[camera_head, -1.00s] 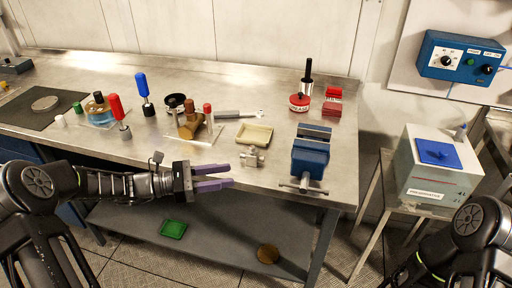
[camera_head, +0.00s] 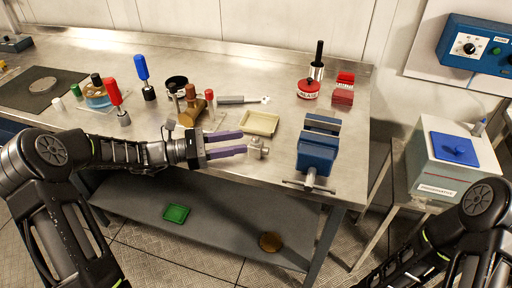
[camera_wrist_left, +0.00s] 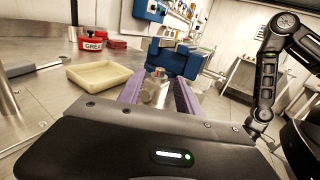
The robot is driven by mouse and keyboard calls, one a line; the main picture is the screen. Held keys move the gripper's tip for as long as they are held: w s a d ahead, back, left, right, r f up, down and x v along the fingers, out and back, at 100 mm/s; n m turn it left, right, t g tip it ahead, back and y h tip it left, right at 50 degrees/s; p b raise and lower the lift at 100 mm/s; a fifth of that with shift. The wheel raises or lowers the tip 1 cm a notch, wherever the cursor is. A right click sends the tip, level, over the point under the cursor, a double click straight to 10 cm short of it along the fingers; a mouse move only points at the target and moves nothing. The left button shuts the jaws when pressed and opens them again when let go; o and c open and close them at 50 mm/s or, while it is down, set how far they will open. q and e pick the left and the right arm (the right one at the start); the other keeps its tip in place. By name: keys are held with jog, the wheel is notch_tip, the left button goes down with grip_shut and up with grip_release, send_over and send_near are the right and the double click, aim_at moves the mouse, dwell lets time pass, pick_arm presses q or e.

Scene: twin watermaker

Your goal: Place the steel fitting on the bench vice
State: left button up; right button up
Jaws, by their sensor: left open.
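The steel fitting (camera_head: 258,148) is a small grey metal piece near the bench's front edge, left of the vice. The bench vice (camera_head: 318,150) is blue with a steel handle at its front. My left gripper (camera_head: 245,143) is open, its purple fingers reaching right with the tips at the fitting. In the left wrist view the fitting (camera_wrist_left: 155,88) shows between the two purple fingers (camera_wrist_left: 158,95), and the blue vice (camera_wrist_left: 170,60) stands beyond it. I cannot tell whether the fingers touch the fitting. My right gripper is out of view; only part of that arm shows.
A cream tray (camera_head: 277,123) lies just behind the fitting. A red grease tin (camera_head: 309,90) and red blocks (camera_head: 344,90) stand behind the vice. A wrench (camera_head: 240,100) and several bottles and tools fill the left. The bench top between tray and vice is clear.

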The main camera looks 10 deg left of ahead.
aim_at(255, 138)
pick_arm(q)
jog(key=shift+w+d, duration=0.1)
jog(key=shift+d, duration=0.1)
jog(key=shift+p+x, duration=0.7)
jog(key=shift+x, duration=1.95)
grip_shut()
